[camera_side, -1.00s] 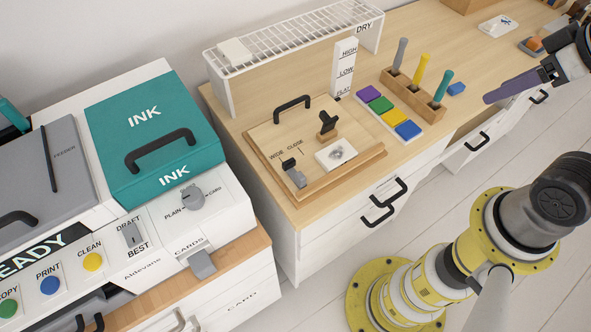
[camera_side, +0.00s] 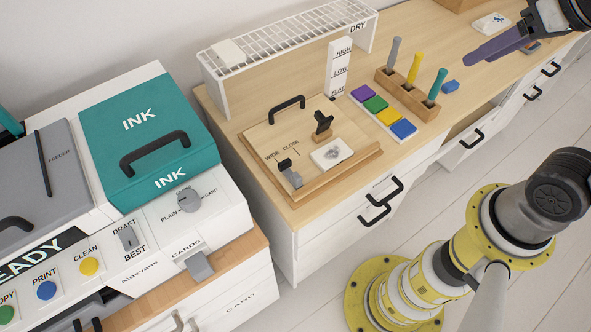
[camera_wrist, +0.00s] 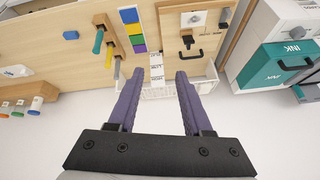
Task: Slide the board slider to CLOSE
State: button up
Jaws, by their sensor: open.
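The wooden board (camera_side: 345,171) lies on the desk and carries a black handle, a stamp on a black knob and a white pad. Its slider (camera_side: 289,172), a grey block with a black knob, sits at the board's left front, by the labels WIDE and CLOSE and nearer WIDE. The board also shows in the wrist view (camera_wrist: 170,22), upside down near the top. My gripper (camera_side: 475,55) is in the upper right of the side view, above the desk and well away from the board. In the wrist view its two purple fingers (camera_wrist: 181,75) are apart with nothing between them.
A white wire rack (camera_side: 290,50) marked DRY stands behind the board. To the board's right are coloured ink pads (camera_side: 383,112) and a wooden holder (camera_side: 407,95) with several upright handled tools. The teal INK box (camera_side: 150,135) and button machine stand at left.

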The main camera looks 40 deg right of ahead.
jog(key=w+a+g, duration=0.1)
jog(key=w+a, duration=0.3)
jog(key=w, duration=0.4)
jog(key=n+g, duration=0.2)
jog(key=g, duration=0.3)
send_over(296, 176)
notch_tip(296, 176, down, 17)
notch_tip(296, 176, down, 14)
jog(key=shift+r, duration=0.15)
grip_shut()
jog(key=shift+r, duration=0.1)
